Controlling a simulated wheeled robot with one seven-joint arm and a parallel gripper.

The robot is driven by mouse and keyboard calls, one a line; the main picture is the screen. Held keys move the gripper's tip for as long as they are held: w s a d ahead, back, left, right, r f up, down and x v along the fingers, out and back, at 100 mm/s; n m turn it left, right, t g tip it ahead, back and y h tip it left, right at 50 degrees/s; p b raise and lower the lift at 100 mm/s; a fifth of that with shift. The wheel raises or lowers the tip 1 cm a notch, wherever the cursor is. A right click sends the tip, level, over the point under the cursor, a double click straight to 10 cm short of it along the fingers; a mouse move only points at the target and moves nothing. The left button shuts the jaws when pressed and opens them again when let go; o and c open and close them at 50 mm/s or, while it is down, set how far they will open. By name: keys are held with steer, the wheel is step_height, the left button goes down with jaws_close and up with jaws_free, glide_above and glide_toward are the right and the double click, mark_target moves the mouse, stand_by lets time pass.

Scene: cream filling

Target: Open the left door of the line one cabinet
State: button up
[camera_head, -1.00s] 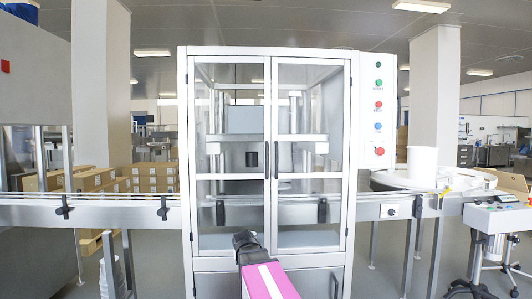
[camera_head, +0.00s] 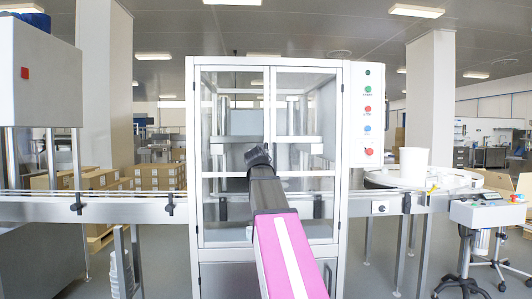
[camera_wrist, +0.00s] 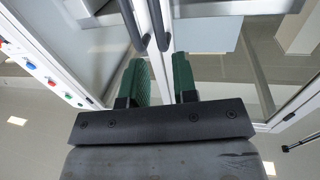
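The line one cabinet (camera_head: 342,200) has two glazed doors with white frames, and both are shut. The left door (camera_head: 198,140) and right door (camera_head: 338,130) meet at the middle. My gripper (camera_head: 257,152) is in front of that seam and hides the handles in the head view. In the wrist view, which appears turned over, my gripper (camera_wrist: 160,72) has its green fingers apart with nothing between them. The left door's dark handle (camera_wrist: 160,22) and the right door's handle (camera_wrist: 131,22) lie just beyond the fingertips. I cannot tell whether either is touched.
A button panel (camera_head: 367,115) is on the cabinet's right side. Conveyors run out on both sides, with a white round table (camera_head: 380,180) at the right. Cartons (camera_head: 160,177) are stacked behind the left conveyor (camera_head: 110,210). A wheeled control stand (camera_head: 487,212) is at the far right.

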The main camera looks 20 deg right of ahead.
steer(key=r+x, duration=0.1)
steer(key=x, duration=0.9)
steer(key=shift+d+r, duration=0.25)
steer(key=shift+w, duration=0.15)
jaws_close()
